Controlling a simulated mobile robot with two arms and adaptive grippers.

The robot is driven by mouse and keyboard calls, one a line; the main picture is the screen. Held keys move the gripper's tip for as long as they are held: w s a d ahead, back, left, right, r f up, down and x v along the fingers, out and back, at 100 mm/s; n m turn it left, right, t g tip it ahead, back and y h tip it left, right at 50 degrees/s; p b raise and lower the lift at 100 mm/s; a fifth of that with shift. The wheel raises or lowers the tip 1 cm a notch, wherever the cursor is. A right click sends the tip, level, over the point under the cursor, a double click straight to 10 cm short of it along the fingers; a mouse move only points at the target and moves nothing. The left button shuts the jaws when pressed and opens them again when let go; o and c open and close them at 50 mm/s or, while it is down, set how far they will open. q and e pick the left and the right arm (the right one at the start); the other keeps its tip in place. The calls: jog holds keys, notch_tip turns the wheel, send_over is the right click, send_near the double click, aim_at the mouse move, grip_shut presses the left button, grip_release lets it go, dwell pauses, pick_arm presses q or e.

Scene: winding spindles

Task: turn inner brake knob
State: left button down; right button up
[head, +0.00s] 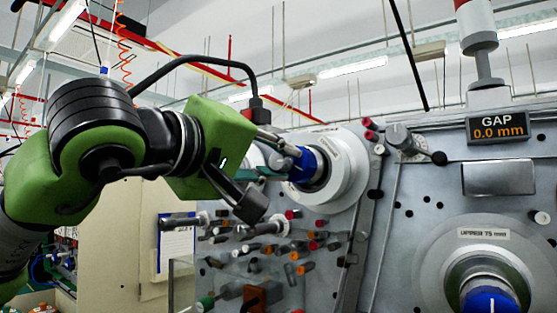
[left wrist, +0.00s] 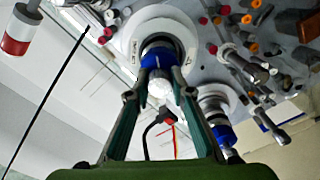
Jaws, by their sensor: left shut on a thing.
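A blue knob (head: 308,165) sits at the centre of a round white spindle flange (head: 345,165) on the upper left of the grey machine panel. My left gripper (head: 287,163) reaches it from the left and is shut on it. In the left wrist view the same blue knob (left wrist: 160,57) lies between the tips of my left gripper (left wrist: 161,75), with a finger on either side. The far side of the knob is hidden. My right gripper is in neither view.
Another blue knob (head: 490,301) is on a spindle at lower right. Several rollers and coloured pegs (head: 290,250) stick out below my left gripper. A display (head: 497,127) reads GAP 0.0 mm. A red and white lamp post (head: 480,40) stands above.

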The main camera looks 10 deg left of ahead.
pick_arm(q)
jog(key=shift+f+m, duration=0.2)
jog(key=shift+m, duration=0.3)
jog(key=c, duration=1.8)
grip_release()
jog(key=shift+r, duration=0.1)
jog(key=shift+s, duration=0.1)
jog(key=shift+s+a, duration=0.1)
jog(key=shift+s, duration=0.1)
jog(key=v, duration=1.1)
jog(key=shift+s, duration=0.2)
